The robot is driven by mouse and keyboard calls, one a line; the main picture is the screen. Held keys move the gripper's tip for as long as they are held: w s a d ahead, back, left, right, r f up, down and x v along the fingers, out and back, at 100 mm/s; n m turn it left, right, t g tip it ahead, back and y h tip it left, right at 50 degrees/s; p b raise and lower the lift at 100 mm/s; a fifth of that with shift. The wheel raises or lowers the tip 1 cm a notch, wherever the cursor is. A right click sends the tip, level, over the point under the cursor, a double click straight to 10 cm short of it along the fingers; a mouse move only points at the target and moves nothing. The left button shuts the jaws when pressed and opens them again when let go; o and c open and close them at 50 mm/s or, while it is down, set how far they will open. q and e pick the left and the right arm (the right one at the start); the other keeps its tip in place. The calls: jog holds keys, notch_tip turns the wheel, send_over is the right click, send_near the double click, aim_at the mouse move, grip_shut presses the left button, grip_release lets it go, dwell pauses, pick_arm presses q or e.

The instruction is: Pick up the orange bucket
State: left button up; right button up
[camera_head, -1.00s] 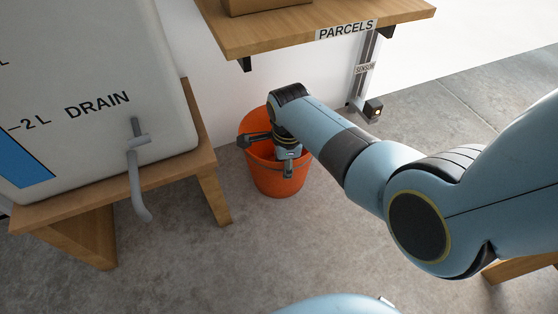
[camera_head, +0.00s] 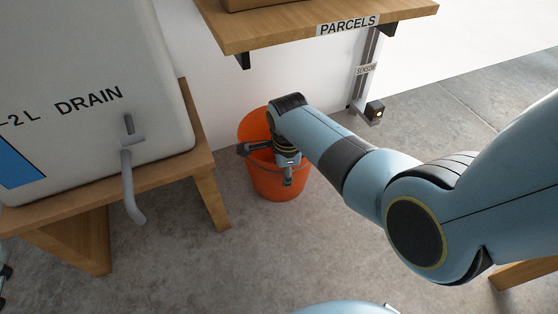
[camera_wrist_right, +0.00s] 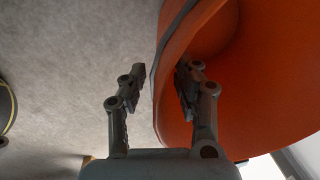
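The orange bucket (camera_head: 280,188) stands upright on the floor under the parcels shelf, right of the drain tank's stand. My right gripper (camera_head: 268,164) points down at its mouth and hides part of it. In the right wrist view the bucket (camera_wrist_right: 262,95) fills the right side. The right gripper (camera_wrist_right: 162,85) is open there, one finger on the inner side of the rim and the other outside, with a visible gap between the outer finger and the wall. A thin grey band runs along the rim. A dark mechanical part at the head view's left edge may be my left gripper (camera_head: 5,272).
A white tank (camera_head: 90,60) with a grey drain tap (camera_head: 130,175) sits on a wooden stand (camera_head: 205,170) to the left. The wooden parcels shelf (camera_head: 290,33) overhangs behind the bucket. A small sensor box (camera_head: 374,112) is on its post. Floor in front is clear.

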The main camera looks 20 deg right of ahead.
grip_shut()
dwell(0.6)
